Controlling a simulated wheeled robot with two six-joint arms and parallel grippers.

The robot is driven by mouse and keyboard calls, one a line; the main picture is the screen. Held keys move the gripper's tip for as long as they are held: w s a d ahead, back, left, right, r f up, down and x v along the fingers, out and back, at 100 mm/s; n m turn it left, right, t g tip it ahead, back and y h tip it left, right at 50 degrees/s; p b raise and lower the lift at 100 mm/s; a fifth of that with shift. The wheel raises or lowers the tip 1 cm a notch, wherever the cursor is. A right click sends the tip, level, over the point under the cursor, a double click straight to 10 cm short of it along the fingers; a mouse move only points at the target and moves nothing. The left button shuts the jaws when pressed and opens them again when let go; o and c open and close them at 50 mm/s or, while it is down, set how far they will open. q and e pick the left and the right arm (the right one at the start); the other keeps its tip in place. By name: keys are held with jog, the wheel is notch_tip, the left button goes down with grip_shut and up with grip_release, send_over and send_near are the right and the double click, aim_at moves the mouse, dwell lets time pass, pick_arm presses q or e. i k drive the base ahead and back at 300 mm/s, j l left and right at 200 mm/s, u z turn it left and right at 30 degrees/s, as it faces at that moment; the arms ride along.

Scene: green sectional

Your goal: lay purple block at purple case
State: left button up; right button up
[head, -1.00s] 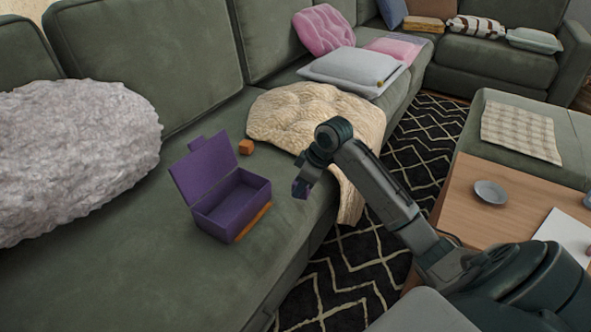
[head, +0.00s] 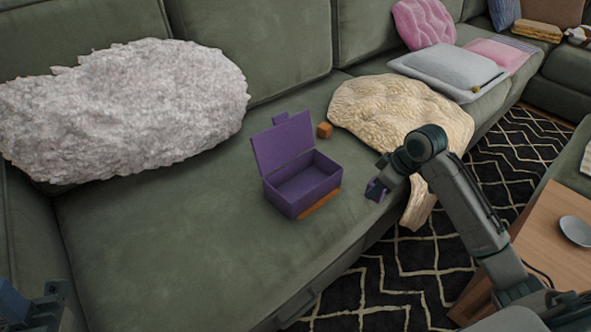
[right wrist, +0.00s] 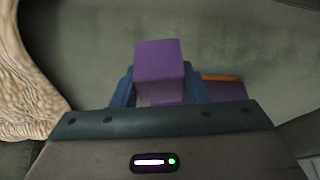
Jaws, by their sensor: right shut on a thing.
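The purple case (head: 303,187) stands on the green sofa seat with its lid tipped back open; its inside looks empty. My right gripper (head: 377,187) is shut on the purple block (right wrist: 160,62), which shows between the blue fingers in the right wrist view. It holds the block to the right of the case, apart from it; in the head view the block is small and partly covered by the gripper. Part of the case shows in the right wrist view (right wrist: 226,91). Part of what looks like my left gripper (head: 35,303) shows at the lower left; its jaws are unclear.
A small orange block (head: 325,130) lies behind the case, and a flat orange piece (head: 320,205) lies along its right front side. A cream throw (head: 385,105) lies to the right and a fluffy grey cushion (head: 130,108) to the left. The seat left of the case is bare.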

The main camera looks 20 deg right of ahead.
aim_at(312, 183)
jog(key=l+u, duration=0.25)
jog(key=l, duration=0.3)
jog(key=k+l+u, duration=0.2)
jog(key=l, duration=0.3)
jog(key=l+u, duration=0.25)
jog(key=l, duration=0.25)
